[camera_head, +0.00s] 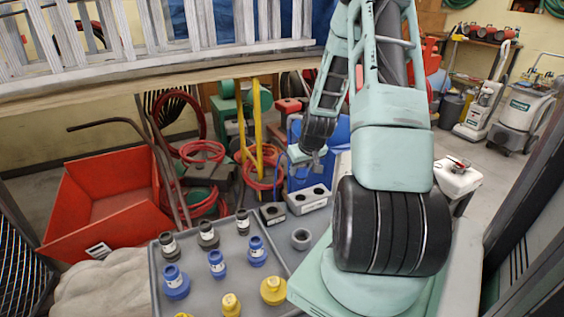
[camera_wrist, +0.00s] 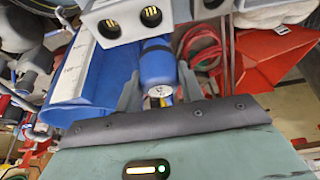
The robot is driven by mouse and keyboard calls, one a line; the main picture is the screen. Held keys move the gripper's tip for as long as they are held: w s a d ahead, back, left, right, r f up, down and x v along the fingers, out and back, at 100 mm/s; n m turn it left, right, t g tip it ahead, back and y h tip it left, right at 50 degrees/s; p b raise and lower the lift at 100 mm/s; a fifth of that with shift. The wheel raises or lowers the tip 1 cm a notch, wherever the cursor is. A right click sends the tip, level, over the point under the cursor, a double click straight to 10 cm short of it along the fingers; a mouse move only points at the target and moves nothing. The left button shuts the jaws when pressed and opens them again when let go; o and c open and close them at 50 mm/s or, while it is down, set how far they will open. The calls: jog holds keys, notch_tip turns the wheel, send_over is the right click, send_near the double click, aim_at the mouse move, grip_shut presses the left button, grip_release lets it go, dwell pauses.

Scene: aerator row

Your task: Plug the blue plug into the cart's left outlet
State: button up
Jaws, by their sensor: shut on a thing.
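The blue plug (camera_wrist: 158,62) is between the two grey fingers of my gripper (camera_wrist: 158,84) in the wrist view, and the fingers are shut on it. A grey outlet box with two dark sockets (camera_wrist: 128,24) shows just beyond the plug's far end; I cannot tell whether they touch. In the head view my gripper (camera_head: 308,160) is above and behind the grey outlet box (camera_head: 309,202), in front of a blue bin. The held plug cannot be made out there. A single-socket block (camera_head: 272,214) stands left of the box.
A grey tray (camera_head: 247,284) in front holds several black, blue and yellow plugs. A red cart (camera_head: 110,205) with hoses stands at left.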

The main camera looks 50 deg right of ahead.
aim_at(301, 179)
jog(key=shift+s+d+f+b, duration=0.1)
jog(key=shift+d+f+b, duration=0.05)
jog(key=shift+f+b, duration=1.95)
jog(key=shift+f+b, duration=1.35)
jog(key=shift+f, duration=1.15)
jog(key=o, duration=1.1)
jog(key=p+v, duration=0.2)
jog(key=v, duration=1.5)
jog(key=shift+s+r, duration=0.2)
jog(key=shift+a, duration=0.25)
